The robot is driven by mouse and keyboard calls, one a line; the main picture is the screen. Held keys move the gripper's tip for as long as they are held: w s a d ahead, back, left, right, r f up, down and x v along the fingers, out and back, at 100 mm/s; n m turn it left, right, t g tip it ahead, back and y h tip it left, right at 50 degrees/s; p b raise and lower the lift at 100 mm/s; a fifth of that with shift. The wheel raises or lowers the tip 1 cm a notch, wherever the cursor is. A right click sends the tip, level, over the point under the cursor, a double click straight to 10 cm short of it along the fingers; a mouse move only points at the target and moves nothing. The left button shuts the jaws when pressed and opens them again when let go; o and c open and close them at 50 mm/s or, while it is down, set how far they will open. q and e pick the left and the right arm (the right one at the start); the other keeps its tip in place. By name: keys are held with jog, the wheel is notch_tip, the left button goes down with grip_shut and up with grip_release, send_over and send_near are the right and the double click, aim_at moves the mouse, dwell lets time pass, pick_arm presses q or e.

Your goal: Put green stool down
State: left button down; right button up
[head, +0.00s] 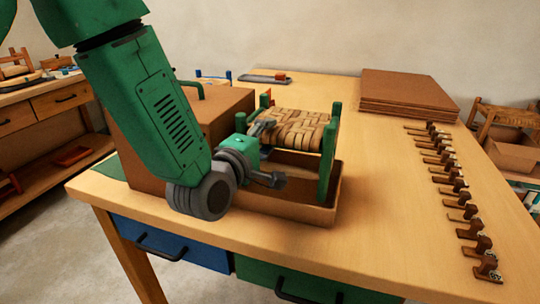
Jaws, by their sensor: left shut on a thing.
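The green stool (327,165) has green posts and a woven bark seat (298,130). It is upright at the middle of the workbench, over a shallow brown tray (300,212). Its near right leg reaches down to the tray; I cannot tell whether its feet touch the tray floor. My left gripper (270,152) comes in from the left and is shut on the stool at its left side, just below seat level. The gripper and arm hide the stool's left legs and part of the tray. My right gripper is not in view.
A brown box (216,108) stands behind my left arm. Brown flat boards (408,92) are stacked at the back right. A row of several small brown and metal pieces (455,195) runs along the right side. The bench top (385,185) between tray and row is clear.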

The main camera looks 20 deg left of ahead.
pick_arm(q)
notch_tip(320, 180, down, 4)
jog(key=shift+d+r+b, duration=0.15)
jog(key=shift+r+b, duration=0.05)
jog(key=shift+b, duration=0.15)
jog(key=c, duration=1)
grip_release()
jog(key=shift+s, duration=0.15)
jog(key=s+p, duration=0.1)
jog(key=s, duration=0.3)
jog(key=s+a+p, duration=0.1)
jog(key=s+p, duration=0.1)
jog(key=s, duration=0.1)
jog(key=s+a+p, duration=0.1)
jog(key=s+p, duration=0.1)
jog(key=s, duration=0.2)
jog(key=shift+s+a+r, duration=0.1)
jog(key=shift+s+a, duration=0.15)
jog(key=shift+s, duration=0.05)
